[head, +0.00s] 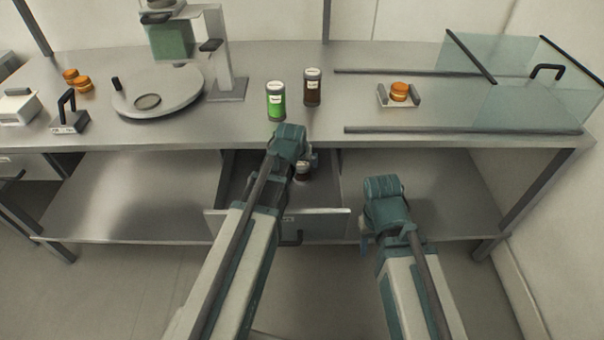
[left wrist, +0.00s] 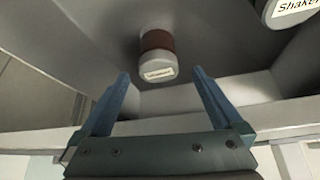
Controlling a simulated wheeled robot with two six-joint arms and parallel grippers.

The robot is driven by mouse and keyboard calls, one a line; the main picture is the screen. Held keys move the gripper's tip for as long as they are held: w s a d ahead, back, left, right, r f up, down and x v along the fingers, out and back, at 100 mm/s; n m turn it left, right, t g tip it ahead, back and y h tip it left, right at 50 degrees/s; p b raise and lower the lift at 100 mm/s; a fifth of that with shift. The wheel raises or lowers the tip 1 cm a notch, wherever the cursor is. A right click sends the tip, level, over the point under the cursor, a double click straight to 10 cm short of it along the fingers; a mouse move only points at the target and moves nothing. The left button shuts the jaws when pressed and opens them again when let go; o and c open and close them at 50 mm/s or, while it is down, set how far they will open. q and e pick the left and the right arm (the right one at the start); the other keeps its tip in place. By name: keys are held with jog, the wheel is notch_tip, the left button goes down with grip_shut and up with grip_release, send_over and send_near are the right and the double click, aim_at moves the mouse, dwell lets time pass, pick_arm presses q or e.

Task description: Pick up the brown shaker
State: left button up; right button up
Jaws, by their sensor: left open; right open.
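A dark brown shaker (head: 313,90) with a grey lid and white label stands upright on the tabletop, right of a green shaker (head: 276,104). A jar (head: 302,172) stands in the open drawer, partly hidden by my left arm. In the left wrist view a jar with a brown body and pale labelled lid (left wrist: 158,60) sits in the drawer, beyond and roughly between the open fingertips, untouched. My left gripper (left wrist: 160,82) is open and empty; its fingers are mostly hidden in the head view. My right gripper (head: 365,232) is open and empty, right of the drawer.
The drawer (head: 325,224) is pulled out below the table. A grey thing with a label (left wrist: 292,10) is cut off at the left wrist view's upper right. A round plate (head: 190,95), a tray (head: 412,100) and glass panels (head: 470,75) stand on the table.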

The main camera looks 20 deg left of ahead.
aim_at(302, 164)
pick_arm(q)
jog(key=b+x, duration=0.3)
jog(key=x, duration=0.1)
jog(key=shift+w+d+f+b, duration=0.1)
jog(key=shift+w+f+b, duration=0.05)
jog(key=shift+f+b, duration=0.2)
jog(key=shift+r, duration=0.1)
jog(key=c, duration=1.5)
jog(key=shift+r+p, duration=0.2)
jog(key=shift+p, duration=0.15)
